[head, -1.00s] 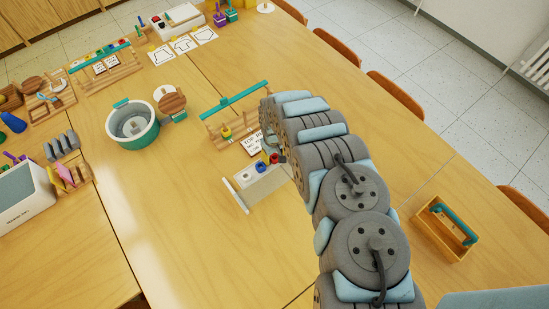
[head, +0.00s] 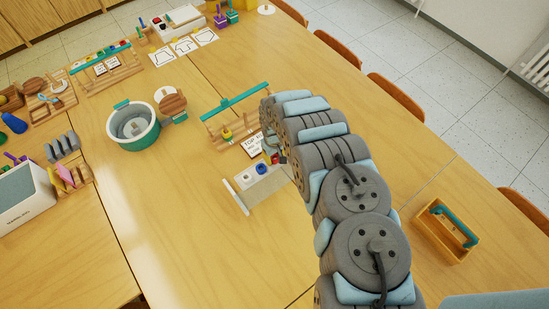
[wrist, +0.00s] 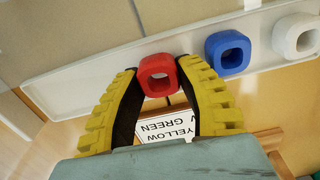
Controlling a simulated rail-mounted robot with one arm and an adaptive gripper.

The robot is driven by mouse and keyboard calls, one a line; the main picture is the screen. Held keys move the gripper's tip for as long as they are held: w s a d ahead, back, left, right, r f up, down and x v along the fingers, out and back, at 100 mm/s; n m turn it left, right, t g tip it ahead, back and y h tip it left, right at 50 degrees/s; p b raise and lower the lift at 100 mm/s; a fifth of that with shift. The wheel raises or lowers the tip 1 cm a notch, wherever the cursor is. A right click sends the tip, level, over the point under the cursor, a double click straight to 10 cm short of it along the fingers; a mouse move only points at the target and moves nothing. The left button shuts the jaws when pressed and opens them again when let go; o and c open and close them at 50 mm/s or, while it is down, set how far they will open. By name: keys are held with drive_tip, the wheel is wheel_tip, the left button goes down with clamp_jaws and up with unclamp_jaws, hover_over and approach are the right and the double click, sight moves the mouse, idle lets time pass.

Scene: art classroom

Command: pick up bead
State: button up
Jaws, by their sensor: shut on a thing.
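The red bead (wrist: 158,75) is a rounded square block with a square hole. In the wrist view it sits between the yellow ribbed fingertips of my gripper (wrist: 157,72), which touch it on both sides. A blue bead (wrist: 228,51) and a white bead (wrist: 297,37) are to its right on a long white tray (wrist: 75,73). In the head view my gripper (head: 274,157) is mostly hidden by my arm, beside the blue bead (head: 261,169) and white bead (head: 247,170). I cannot tell whether the red bead is clear of its support.
A card with printed words (wrist: 165,130) shows between the fingers, and in the head view (head: 254,146) it lies by a wooden stand with a green bar (head: 236,101). A green pot (head: 133,140) is to the left and a wooden caddy (head: 447,232) to the right. The front tabletop is clear.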

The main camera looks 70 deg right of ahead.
sight(275, 155)
wheel_tip(275, 155, up, 3)
drive_tip(key=shift+s+a+f, duration=0.1)
drive_tip(key=shift+s+a+r, duration=0.3)
drive_tip(key=shift+a+r, duration=0.05)
drive_tip(key=shift+r, duration=0.1)
drive_tip(key=r+p, duration=0.1)
drive_tip(key=s+a+r+p, duration=0.1)
drive_tip(key=r+p, duration=0.1)
drive_tip(key=p, duration=0.1)
drive_tip(key=shift+s+a+r, duration=0.1)
drive_tip(key=shift+s+a, duration=0.1)
drive_tip(key=shift+s, duration=0.1)
drive_tip(key=s+a+r+p, duration=0.1)
drive_tip(key=p, duration=0.1)
drive_tip(key=shift+r+p, duration=0.35)
drive_tip(key=s+a+r+p, duration=0.3)
drive_tip(key=s+a+p, duration=0.3)
drive_tip(key=p, duration=0.2)
drive_tip(key=shift+s+a+r, duration=0.2)
drive_tip(key=shift+a+r, duration=0.15)
